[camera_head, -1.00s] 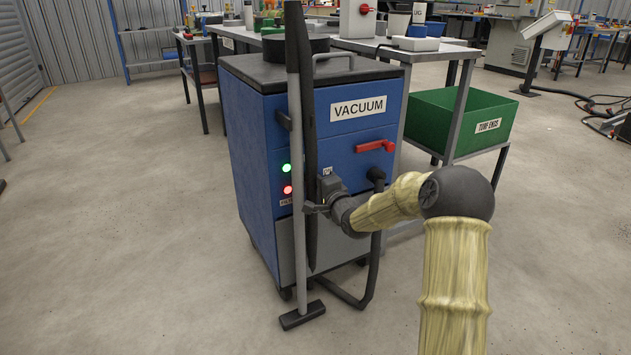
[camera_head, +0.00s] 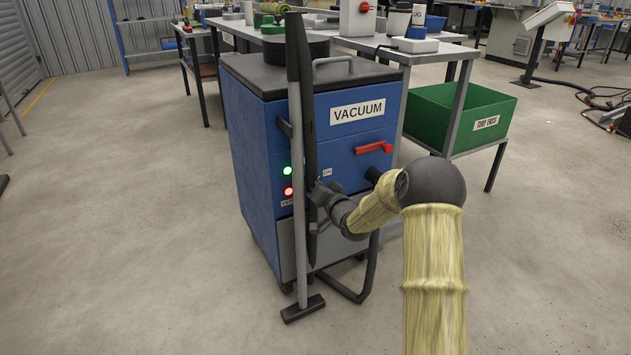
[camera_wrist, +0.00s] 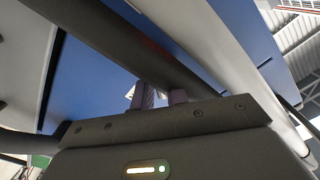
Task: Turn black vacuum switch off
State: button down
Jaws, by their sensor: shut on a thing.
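The blue vacuum cabinet (camera_head: 352,150) stands in the middle of the head view, its front marked VACUUM. A green lamp (camera_head: 287,170) and a red lamp (camera_head: 288,191) glow on its front. My gripper (camera_head: 318,193) is at the front panel, just below the small ON label (camera_head: 327,173) and against the black wand part. The black switch is hidden there by my gripper and the wand. In the wrist view my fingers (camera_wrist: 161,95) are close together, their tips covered by a dark bar (camera_wrist: 130,45). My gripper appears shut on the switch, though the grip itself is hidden.
A grey floor wand (camera_head: 300,240) stands before the cabinet, close to my gripper. A red handle (camera_head: 373,148) sits on the upper right panel. The floor in front is clear.

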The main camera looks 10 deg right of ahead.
jog(key=shift+f+n, duration=0.15)
jog(key=shift+n, duration=3.55)
jog(key=c, duration=1.4)
grip_release()
jog(key=shift+s, duration=0.1)
jog(key=p+v, duration=0.6)
jog(key=v, duration=1.1)
jog(key=shift+s, duration=0.15)
jog(key=shift+r, duration=0.2)
